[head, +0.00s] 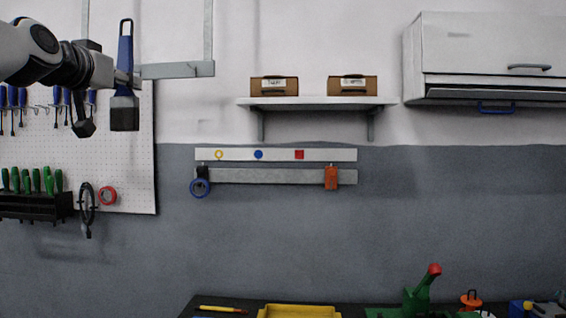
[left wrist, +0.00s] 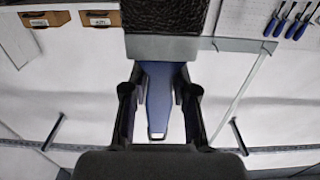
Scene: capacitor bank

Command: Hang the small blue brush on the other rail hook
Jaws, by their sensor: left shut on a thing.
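My left gripper (head: 126,80) is at the upper left of the head view, shut on the blue brush (head: 125,45). The brush is upright, with its looped handle end up and its dark head down. In the left wrist view, the blue handle (left wrist: 159,92) lies between the two fingers (left wrist: 158,95). The grey wall rail (head: 275,176) is to the right and lower, well apart from the brush. A black tool with a blue ring (head: 200,187) hangs at its left end and an orange tool (head: 331,177) near its right end. No hook is clearly visible between them. My right gripper is not in view.
A marker strip (head: 330,155) with a yellow ring, blue dot and red square is above the rail. A shelf (head: 316,102) with two boxes is higher. A pegboard (head: 135,175) with tools and a grey hanging frame (head: 177,70) are near the gripper.

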